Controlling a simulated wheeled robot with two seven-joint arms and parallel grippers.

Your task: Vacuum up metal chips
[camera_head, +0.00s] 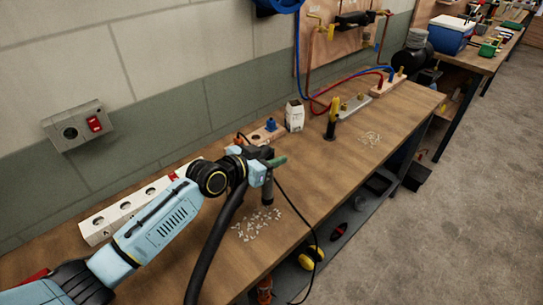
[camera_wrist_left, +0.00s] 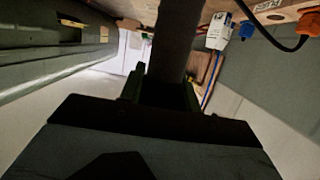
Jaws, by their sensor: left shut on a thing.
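My left gripper (camera_head: 270,166) is shut on a dark vacuum nozzle (camera_head: 267,193), which points down over the workbench. The nozzle also shows in the left wrist view (camera_wrist_left: 178,42), between the fingers. A thick black hose (camera_head: 218,240) hangs beside my left arm and runs down past the picture's bottom edge. A pile of small pale metal chips (camera_head: 256,225) lies on the bench just below the nozzle. I cannot tell whether the tip touches the bench. My right gripper is not in view.
The wooden workbench (camera_head: 325,185) runs along the wall. A white socket strip (camera_head: 125,211), a small white carton (camera_head: 294,115) and a yellow-handled tool (camera_head: 332,118) stand toward its back. A thin black cable (camera_head: 300,215) crosses the bench and its front edge.

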